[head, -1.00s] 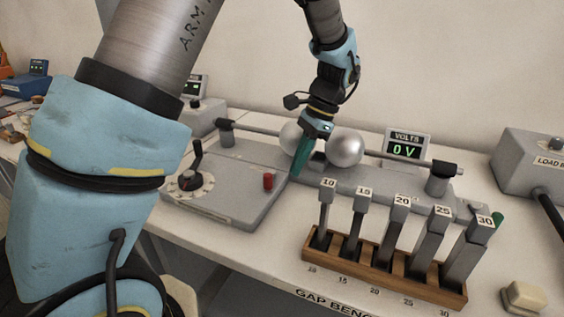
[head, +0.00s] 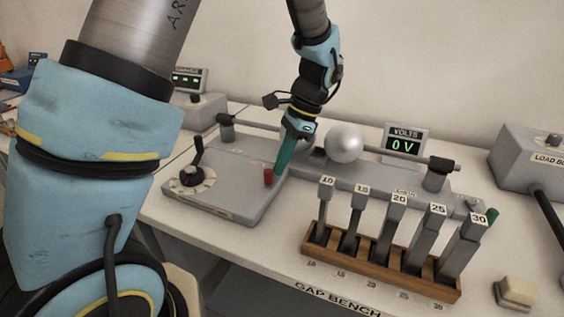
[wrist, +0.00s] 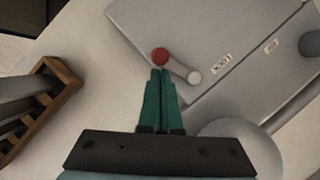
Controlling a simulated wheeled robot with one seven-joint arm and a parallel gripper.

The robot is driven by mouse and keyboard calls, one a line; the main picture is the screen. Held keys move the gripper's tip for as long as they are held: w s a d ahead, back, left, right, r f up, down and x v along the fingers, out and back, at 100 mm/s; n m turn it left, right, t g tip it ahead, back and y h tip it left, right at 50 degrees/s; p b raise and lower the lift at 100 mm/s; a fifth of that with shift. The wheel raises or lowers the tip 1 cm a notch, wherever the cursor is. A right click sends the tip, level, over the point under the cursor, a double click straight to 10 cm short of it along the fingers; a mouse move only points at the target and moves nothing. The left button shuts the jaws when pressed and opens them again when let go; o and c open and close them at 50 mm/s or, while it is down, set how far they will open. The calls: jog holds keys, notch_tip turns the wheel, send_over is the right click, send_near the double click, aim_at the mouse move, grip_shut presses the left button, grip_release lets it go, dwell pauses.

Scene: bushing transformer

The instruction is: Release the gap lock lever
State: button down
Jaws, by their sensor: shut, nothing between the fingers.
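The lock lever shows in the wrist view as a short grey arm (wrist: 178,67) with a red knob (wrist: 160,56) at one end and a pale round pivot at the other. In the head view its red knob (head: 268,177) stands at the right side of the grey control box. My gripper (head: 280,171) points down just right of the knob, its teal fingers together and empty. In the wrist view the fingertips (wrist: 160,70) are right beside the red knob; whether they touch it I cannot tell. A small label (wrist: 221,62) lies beside the lever's pivot.
A metal sphere (head: 344,143) on the gap bed stands right of my gripper. A wooden rack (head: 330,250) of numbered gauge blocks is in front. The display (head: 404,146) reads 0 V.

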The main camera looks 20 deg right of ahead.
jog(key=shift+a+m, duration=0.25)
jog(key=shift+m, duration=0.35)
jog(key=m, duration=0.1)
jog(key=a+m+t, duration=0.1)
jog(key=shift+a+m+t+p, duration=0.25)
jog(key=shift+m+t+p, duration=0.05)
jog(key=shift+m+p, duration=0.1)
jog(key=shift+w+a+m+t+h, duration=0.25)
jog(key=shift+a+m, duration=0.1)
jog(key=shift+m, duration=0.5)
jog(key=shift+w+a+m+t+h, duration=0.15)
jog(key=shift+a+m+t, duration=0.15)
jog(key=shift+m, duration=0.55)
jog(key=s+d, duration=0.1)
jog(key=s+d+p, duration=0.1)
jog(key=d, duration=0.1)
jog(key=shift+s+d+r, duration=0.15)
jog(key=shift+s+d, duration=0.1)
jog(key=b+v, duration=0.1)
jog(key=v, duration=0.8)
jog(key=shift+r+b, duration=0.35)
